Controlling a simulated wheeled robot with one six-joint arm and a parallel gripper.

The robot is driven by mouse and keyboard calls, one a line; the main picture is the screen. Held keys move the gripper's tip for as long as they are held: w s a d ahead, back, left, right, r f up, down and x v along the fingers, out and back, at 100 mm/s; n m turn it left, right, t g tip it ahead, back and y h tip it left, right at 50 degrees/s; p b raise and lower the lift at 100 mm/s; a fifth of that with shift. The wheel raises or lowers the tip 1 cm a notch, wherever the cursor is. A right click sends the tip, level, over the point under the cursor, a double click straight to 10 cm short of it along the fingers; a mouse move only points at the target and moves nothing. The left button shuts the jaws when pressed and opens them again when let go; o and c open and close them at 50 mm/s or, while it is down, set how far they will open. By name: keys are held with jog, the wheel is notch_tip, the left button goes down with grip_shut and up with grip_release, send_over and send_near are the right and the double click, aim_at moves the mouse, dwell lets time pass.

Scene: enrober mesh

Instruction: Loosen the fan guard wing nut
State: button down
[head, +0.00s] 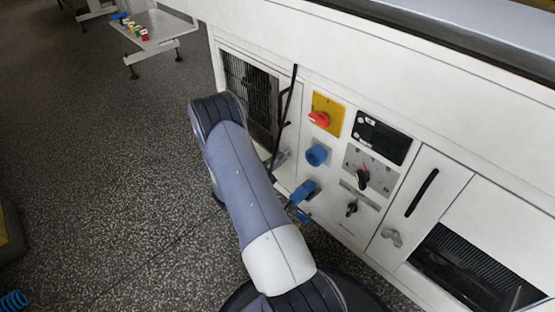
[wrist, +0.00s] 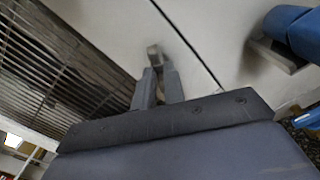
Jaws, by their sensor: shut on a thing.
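In the wrist view, the wing nut (wrist: 154,52) is a small grey piece on the white panel beside the fan guard. My gripper (wrist: 157,75) has its two grey fingers close together with their tips at the nut, shut on it. The fingers cover part of the nut, and its turn angle is hard to tell. The fan guard (wrist: 50,75) is a dark slatted grille at the left. In the head view the fan guard (head: 252,88) is partly behind my arm. I cannot make out the gripper or the nut clearly there.
Right of the guard, the white machine front carries a red knob on a yellow plate (head: 320,115), a blue round fitting (head: 317,155), a blue valve-like part (head: 302,192), black knobs and a display (head: 380,137). Speckled floor (head: 110,170) lies open at the left.

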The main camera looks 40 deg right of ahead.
jog(key=n+p, duration=0.1)
jog(key=n, duration=0.4)
jog(key=shift+n, duration=0.3)
dwell(0.4)
jog(key=c, duration=1.5)
grip_release()
jog(key=a, duration=0.3)
jog(key=a+p, duration=0.1)
jog(key=a, duration=0.3)
jog(key=a+p, duration=0.1)
jog(key=a, duration=0.2)
jog(key=shift+s+a, duration=0.4)
jog(key=shift+d, duration=0.15)
